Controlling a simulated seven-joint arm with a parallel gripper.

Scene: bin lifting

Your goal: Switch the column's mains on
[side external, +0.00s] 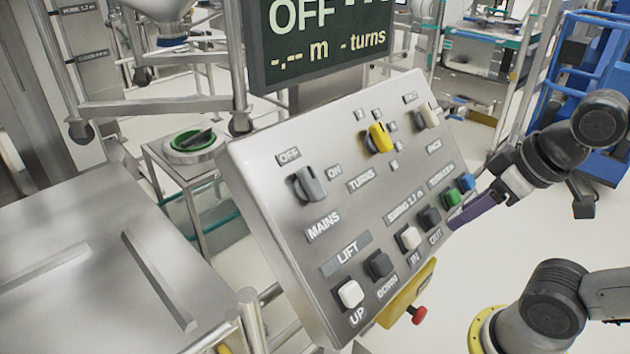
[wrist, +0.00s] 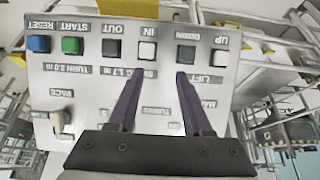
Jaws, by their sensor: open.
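The grey mains knob (side external: 310,185) is on the left of the tilted metal control panel (side external: 260,215), between the OFF and ON labels and above MAINS. Its grip appears turned toward OFF. The display (side external: 330,40) above reads OFF. My gripper (side external: 458,222) is at the panel's right edge, near the green and blue buttons, well away from the knob. In the wrist view my gripper (wrist: 160,74) is open, with two purple fingers apart and nothing between them. There the panel is upside down, and the mains knob is hidden behind my gripper.
The panel also carries a yellow turns knob (side external: 380,138), a pale pace knob (side external: 427,116), and white and dark push buttons such as UP (side external: 350,293). A red stop button (side external: 419,315) sticks out below. Metal rails stand around the panel; open floor lies to its right.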

